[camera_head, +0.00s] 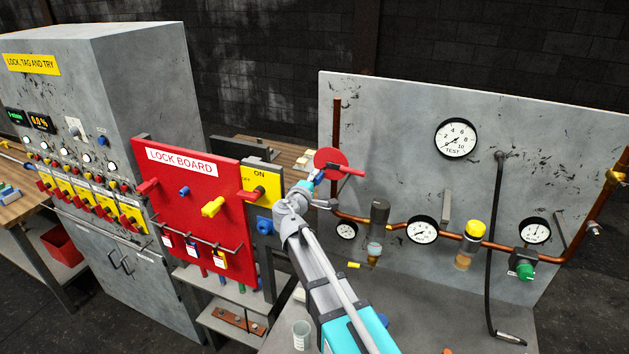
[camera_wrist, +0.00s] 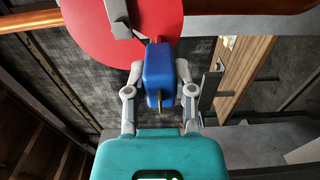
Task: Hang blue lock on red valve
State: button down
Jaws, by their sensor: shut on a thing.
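The red valve (camera_head: 328,162) is a red disc with a red handle, on the copper pipe at the left of the grey panel. In the wrist view the red disc (camera_wrist: 88,30) fills the upper left, with a grey bar across it. My gripper (camera_wrist: 158,85) is shut on the blue lock (camera_wrist: 158,66), with a finger on each side of its body. The lock's top overlaps the lower right of the disc in this view; whether its shackle is around anything I cannot tell. In the head view the blue lock (camera_head: 319,177) is a small patch just below the disc.
The red lock board (camera_head: 160,185) with several coloured locks stands left of my arm. The grey panel (camera_head: 400,120) carries gauges (camera_head: 456,138), copper pipes and a black hose (camera_head: 492,240). A grey control cabinet (camera_head: 160,90) stands at the far left.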

jog(key=shift+w+d, duration=0.15)
jog(key=shift+w, duration=0.3)
jog(key=shift+c, duration=1.9)
grip_release()
jog(key=o, duration=0.4)
jog(key=shift+s, duration=0.1)
jog(key=shift+v, duration=3.45)
